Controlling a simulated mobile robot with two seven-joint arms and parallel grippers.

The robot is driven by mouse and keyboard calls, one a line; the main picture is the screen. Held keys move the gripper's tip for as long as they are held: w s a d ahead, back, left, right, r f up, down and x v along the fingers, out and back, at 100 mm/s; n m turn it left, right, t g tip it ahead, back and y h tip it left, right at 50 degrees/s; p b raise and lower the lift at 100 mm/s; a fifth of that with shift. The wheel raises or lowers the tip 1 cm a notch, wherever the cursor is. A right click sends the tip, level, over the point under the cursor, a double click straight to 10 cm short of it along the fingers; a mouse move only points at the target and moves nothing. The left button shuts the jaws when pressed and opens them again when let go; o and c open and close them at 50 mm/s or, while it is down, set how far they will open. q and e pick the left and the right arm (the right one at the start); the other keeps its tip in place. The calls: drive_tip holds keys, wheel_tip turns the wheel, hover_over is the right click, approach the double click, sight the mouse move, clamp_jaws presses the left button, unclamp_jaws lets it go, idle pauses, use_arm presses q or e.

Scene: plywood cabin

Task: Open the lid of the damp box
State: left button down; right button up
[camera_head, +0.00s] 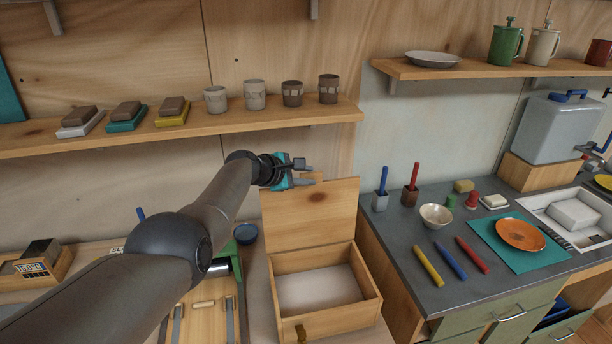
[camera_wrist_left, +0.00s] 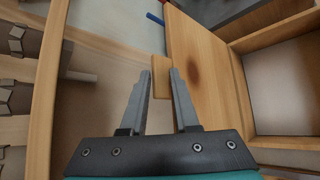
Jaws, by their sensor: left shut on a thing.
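The damp box (camera_head: 288,318) is a light wooden box at the lower middle of the head view, open at the top with a pale inner floor. Its lid (camera_head: 317,222) stands about upright at the box's back edge. The lid also shows in the left wrist view (camera_wrist_left: 208,70). My left gripper (camera_head: 306,176) is at the lid's top edge, near its left corner. In the left wrist view its fingers (camera_wrist_left: 160,85) are on either side of a small wooden tab at the lid's edge, and they are shut on it. My right gripper is not in view.
A shelf (camera_head: 190,133) with cups and small blocks runs behind my left arm. A grey counter (camera_head: 390,245) with a bowl (camera_head: 436,215), coloured sticks and a plate (camera_head: 520,234) stands right of the box. A blue bowl (camera_head: 246,234) sits just left of the lid.

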use_arm(q)
drive_tip(key=shift+w+a+f, duration=0.15)
idle(0.4)
drive_tip(key=c, duration=0.9)
unclamp_jaws()
drive_tip(key=shift+w, duration=0.1)
drive_tip(key=shift+c, duration=0.2)
drive_tip(key=shift+r+p, duration=0.2)
drive_tip(key=shift+p, duration=0.25)
drive_tip(key=p+v, duration=0.2)
drive_tip(key=p, duration=0.2)
drive_tip(key=shift+s+r, duration=0.15)
drive_tip(key=shift+s, duration=0.05)
drive_tip(key=p+v, duration=0.1)
drive_tip(key=v, duration=1.1)
drive_tip(key=shift+s+a, duration=0.25)
drive_tip(key=shift+s, duration=0.05)
